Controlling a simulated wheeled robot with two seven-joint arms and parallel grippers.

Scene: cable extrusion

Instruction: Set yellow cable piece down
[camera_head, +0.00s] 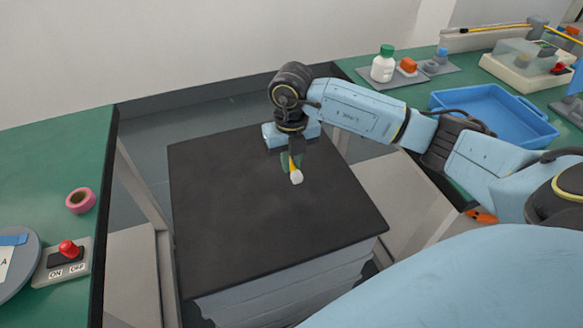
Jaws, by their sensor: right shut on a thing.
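My right gripper (291,160) comes in from the right and points down over the dark square platform top (220,235). It is shut on the yellow cable piece (293,168), which has a white end (297,177) showing below the fingers. The rest of the piece is hidden by the fingers. I cannot tell whether the piece touches the dark surface or hangs just above it. My left gripper is not in view.
A left green table holds pink tape (80,200) and a red-knobbed switch box (66,258). The right green table holds a blue tray (495,112), a green-capped white bottle (383,65) and a machine (530,65). The dark top is otherwise clear.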

